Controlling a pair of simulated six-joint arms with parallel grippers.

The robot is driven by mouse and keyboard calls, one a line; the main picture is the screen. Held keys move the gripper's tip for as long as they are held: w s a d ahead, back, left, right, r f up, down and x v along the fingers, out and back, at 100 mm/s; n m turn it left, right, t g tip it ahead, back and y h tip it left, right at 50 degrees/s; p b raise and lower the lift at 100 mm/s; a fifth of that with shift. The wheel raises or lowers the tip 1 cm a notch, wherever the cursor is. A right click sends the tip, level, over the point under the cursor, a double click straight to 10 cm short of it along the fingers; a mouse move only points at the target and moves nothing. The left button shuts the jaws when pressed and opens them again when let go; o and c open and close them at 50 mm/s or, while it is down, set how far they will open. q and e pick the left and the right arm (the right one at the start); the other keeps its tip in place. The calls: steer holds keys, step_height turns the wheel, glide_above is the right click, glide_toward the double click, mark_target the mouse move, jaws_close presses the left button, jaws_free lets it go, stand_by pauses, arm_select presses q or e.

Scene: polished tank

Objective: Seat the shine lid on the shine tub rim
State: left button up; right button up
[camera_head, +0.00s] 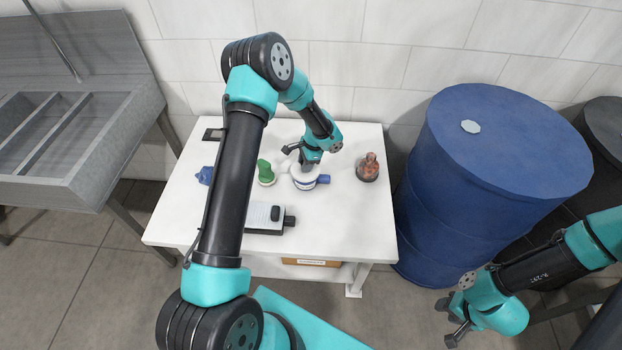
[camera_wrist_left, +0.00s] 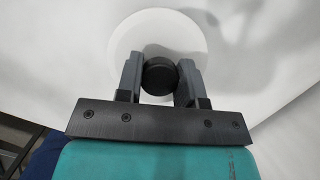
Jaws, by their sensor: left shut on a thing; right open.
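The shine lid (camera_wrist_left: 155,35) is a white disc with a round black knob in the left wrist view. My left gripper (camera_wrist_left: 160,75) is shut on that knob, one finger on each side. In the head view, my left gripper (camera_head: 308,160) is directly above the shine tub (camera_head: 306,184), a small white round tub with a dark label band. The lid is over the tub there and partly covered by the gripper; I cannot tell whether it touches the rim. My right gripper (camera_head: 449,321) is open and empty, low at the right, away from the table.
On the white table (camera_head: 350,225) are a green-topped item (camera_head: 265,172) left of the tub, a copper-brown bottle (camera_head: 368,167) to its right, and a grey device (camera_head: 268,218) in front. A blue item lies right beside the tub. A blue barrel (camera_head: 480,170) stands right of the table.

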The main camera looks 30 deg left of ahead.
arm_select(q)
steer(key=shift+f, duration=1.25)
stand_by(2.2)
steer(key=o, duration=0.7)
steer(key=shift+v, duration=1.8)
steer(key=shift+o, duration=0.2)
steer(key=o, duration=0.6)
steer(key=shift+c, duration=0.2)
steer(key=shift+c, duration=0.4)
steer(key=c, duration=0.5)
